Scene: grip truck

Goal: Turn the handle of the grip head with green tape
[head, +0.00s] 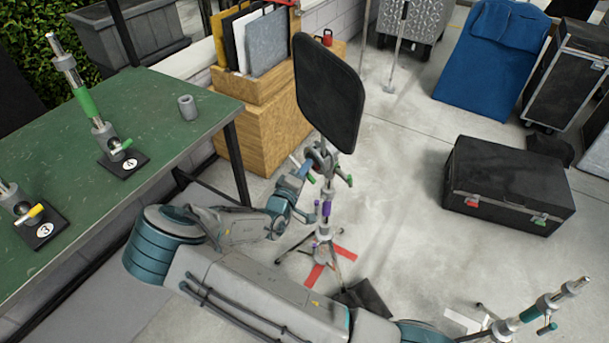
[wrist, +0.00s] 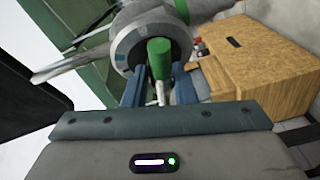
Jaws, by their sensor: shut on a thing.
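The grip head (head: 322,157) sits on a light stand in the middle of the floor, below a black flag (head: 330,90). In the wrist view it is a round grey metal head (wrist: 140,42) with a green band behind it. A green-covered handle (wrist: 159,58) points towards the wrist camera. My gripper (wrist: 158,82) has its blue fingers on both sides of this handle and is shut on it. In the head view my gripper (head: 306,170) reaches the head from the left. The handle's far end is hidden by the head.
A green table (head: 190,145) at left bears stands marked 3 and 4 and a grey cylinder (head: 187,107). Wooden boxes (head: 255,125) stand behind my arm. A black case (head: 510,185) is at right. Another stand (head: 530,312) is at lower right. The floor between is mostly clear.

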